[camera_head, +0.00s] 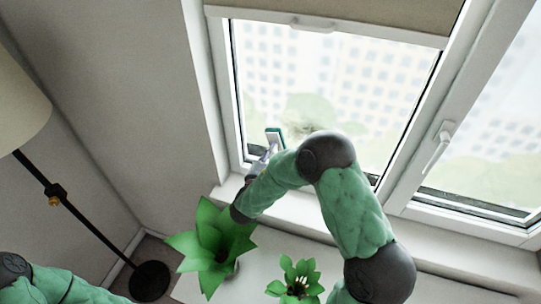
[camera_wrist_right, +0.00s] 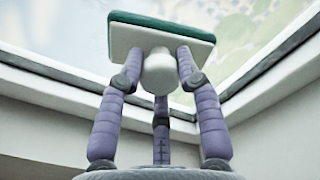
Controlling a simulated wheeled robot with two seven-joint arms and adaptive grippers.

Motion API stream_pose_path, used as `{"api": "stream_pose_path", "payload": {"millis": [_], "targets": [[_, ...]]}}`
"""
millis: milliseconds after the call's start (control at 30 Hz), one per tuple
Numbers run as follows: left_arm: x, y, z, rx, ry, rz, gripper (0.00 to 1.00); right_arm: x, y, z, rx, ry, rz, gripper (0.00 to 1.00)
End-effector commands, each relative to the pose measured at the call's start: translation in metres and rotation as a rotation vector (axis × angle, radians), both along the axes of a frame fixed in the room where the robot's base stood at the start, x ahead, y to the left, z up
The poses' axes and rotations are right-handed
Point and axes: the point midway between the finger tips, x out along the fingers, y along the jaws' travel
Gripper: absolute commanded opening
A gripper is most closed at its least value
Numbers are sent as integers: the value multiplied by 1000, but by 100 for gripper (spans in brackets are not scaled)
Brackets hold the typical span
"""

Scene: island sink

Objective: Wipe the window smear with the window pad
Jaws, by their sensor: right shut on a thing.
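The window pad (camera_wrist_right: 157,38) has a white back, a rounded white handle and a green face; it also shows in the head view (camera_head: 274,137). My right gripper (camera_wrist_right: 158,72) is shut on its handle, with fingers on both sides. The pad is at the lower left part of the left window pane, green face toward the glass; I cannot tell whether it touches. The window smear (camera_head: 303,130) is a faint brownish patch on the pane, just right of the pad. Part of it may be hidden by my right arm. My left gripper is not in view; only my left arm shows at lower left.
A large green plant (camera_head: 212,243) and a smaller plant (camera_head: 296,279) stand below the window. A floor lamp (camera_head: 21,95) is at the left. The window frame (camera_head: 216,95) borders the pane, and a blind (camera_head: 350,14) covers its top. A window handle (camera_head: 436,146) sits at the right.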

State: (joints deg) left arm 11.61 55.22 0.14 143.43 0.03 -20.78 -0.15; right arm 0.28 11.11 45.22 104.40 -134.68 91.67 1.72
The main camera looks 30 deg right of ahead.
Motion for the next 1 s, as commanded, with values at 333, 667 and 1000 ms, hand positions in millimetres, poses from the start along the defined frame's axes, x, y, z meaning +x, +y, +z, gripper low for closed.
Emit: {"api": "stream_pose_path", "payload": {"millis": [333,667,1000], "targets": [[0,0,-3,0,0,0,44,4,-5,0,-1,-1,-1,9],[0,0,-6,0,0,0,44,-4,-12,0,0,-2,-2,9],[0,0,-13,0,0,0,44,-23,-26,0,0,-2,-2,9]]}}
